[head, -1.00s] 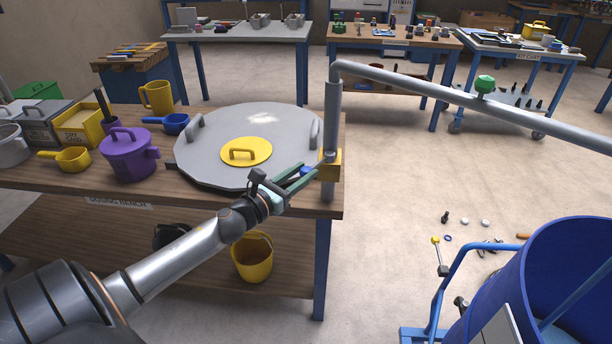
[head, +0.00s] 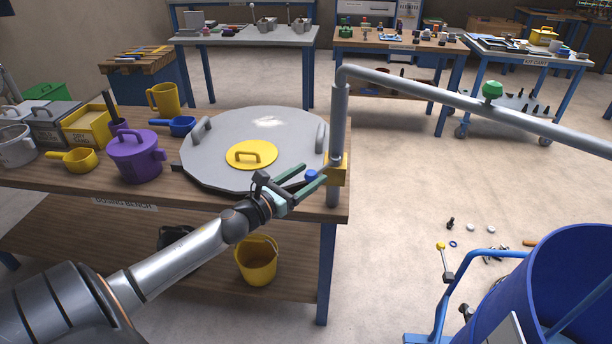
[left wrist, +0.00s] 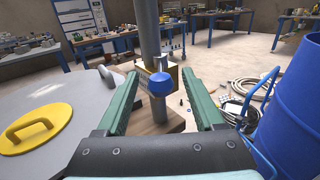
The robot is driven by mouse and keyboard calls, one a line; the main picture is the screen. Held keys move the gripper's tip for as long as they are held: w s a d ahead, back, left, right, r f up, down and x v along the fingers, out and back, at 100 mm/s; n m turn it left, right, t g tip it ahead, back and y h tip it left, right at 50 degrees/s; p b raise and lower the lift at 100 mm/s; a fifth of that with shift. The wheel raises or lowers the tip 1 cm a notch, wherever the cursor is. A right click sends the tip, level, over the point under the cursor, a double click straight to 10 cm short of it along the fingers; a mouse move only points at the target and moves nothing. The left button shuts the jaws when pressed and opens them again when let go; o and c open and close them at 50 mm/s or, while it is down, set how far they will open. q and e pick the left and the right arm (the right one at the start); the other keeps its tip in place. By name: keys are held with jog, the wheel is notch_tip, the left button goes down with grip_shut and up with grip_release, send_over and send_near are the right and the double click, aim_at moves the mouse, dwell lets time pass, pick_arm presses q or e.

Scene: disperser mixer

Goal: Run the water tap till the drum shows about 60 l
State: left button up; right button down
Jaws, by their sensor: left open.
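The water tap is a grey standpipe (head: 338,120) at the right end of the bench, with a yellow block (head: 338,170) and a small blue knob (head: 311,175). In the left wrist view the blue knob (left wrist: 162,84) shows between and beyond the fingers, in front of the yellow block (left wrist: 174,76). My left gripper (head: 312,178) is open around or just short of the knob; contact cannot be told. The blue drum (head: 575,275) stands at lower right, also in the left wrist view (left wrist: 292,110). No level reading is legible. My right gripper is not in view.
A large grey lid (head: 225,135) with a yellow hatch (head: 251,154) lies on the bench beside my left gripper. A purple pot (head: 135,160) stands further left. Small parts lie on the floor.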

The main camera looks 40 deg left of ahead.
pick_arm(q)
jog(key=shift+s, duration=0.1)
jog(key=s+a+b, duration=0.1)
jog(key=s, duration=1.1)
jog(key=shift+s, duration=0.15)
dwell(6.5)
